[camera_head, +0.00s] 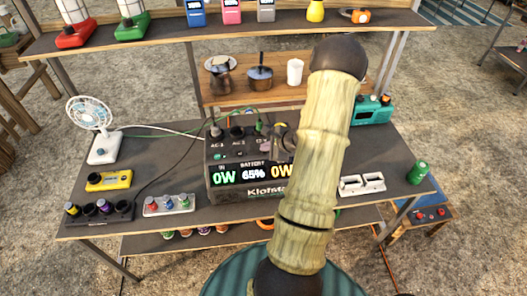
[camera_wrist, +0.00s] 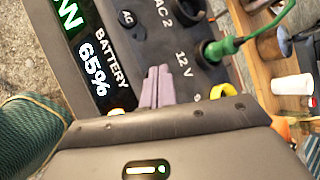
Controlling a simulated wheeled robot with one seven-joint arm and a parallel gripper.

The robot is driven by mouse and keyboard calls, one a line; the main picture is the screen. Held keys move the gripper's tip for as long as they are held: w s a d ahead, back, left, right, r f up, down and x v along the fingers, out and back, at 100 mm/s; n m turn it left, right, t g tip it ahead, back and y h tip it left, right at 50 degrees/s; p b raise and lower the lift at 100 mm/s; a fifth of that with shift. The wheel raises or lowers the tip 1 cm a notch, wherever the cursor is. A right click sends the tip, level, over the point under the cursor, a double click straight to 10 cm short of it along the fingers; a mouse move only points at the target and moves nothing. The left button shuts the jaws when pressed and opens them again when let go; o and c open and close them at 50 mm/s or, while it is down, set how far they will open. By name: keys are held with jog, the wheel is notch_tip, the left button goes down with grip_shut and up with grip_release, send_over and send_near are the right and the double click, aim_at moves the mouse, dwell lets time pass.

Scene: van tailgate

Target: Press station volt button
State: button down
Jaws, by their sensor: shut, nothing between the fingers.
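The power station (camera_head: 232,184) is a dark box on the table. Its front display reads 0W, battery 65% and 0W. Its top carries sockets labelled AC 1, AC 2 and 12 V; a green plug (camera_wrist: 222,48) sits in the 12 V socket. In the wrist view a round dark AC button (camera_wrist: 127,18) shows on the top. My gripper (camera_wrist: 158,74) is shut and empty, its purplish fingertips over the station's top between the battery display and the 12 V label. I cannot tell whether they touch it. My gripper hides the surface beneath it, and no 12 V button is clearly visible.
A fan (camera_head: 92,125), a yellow device (camera_head: 109,181) and battery trays stand left of the station. A white double holder (camera_head: 362,185), a green can (camera_head: 417,172) and a teal radio (camera_head: 371,110) are on the right. A shelf (camera_head: 220,26) crosses behind, above.

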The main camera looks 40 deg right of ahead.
aim_at(266, 153)
jog(key=shift+f, duration=0.15)
dwell(0.5)
jog(key=shift+r, duration=0.65)
jog(key=shift+r, duration=0.1)
notch_tip(266, 153, up, 6)
jog(key=shift+f+p, duration=0.1)
jog(key=shift+p, duration=1.1)
dwell(1.2)
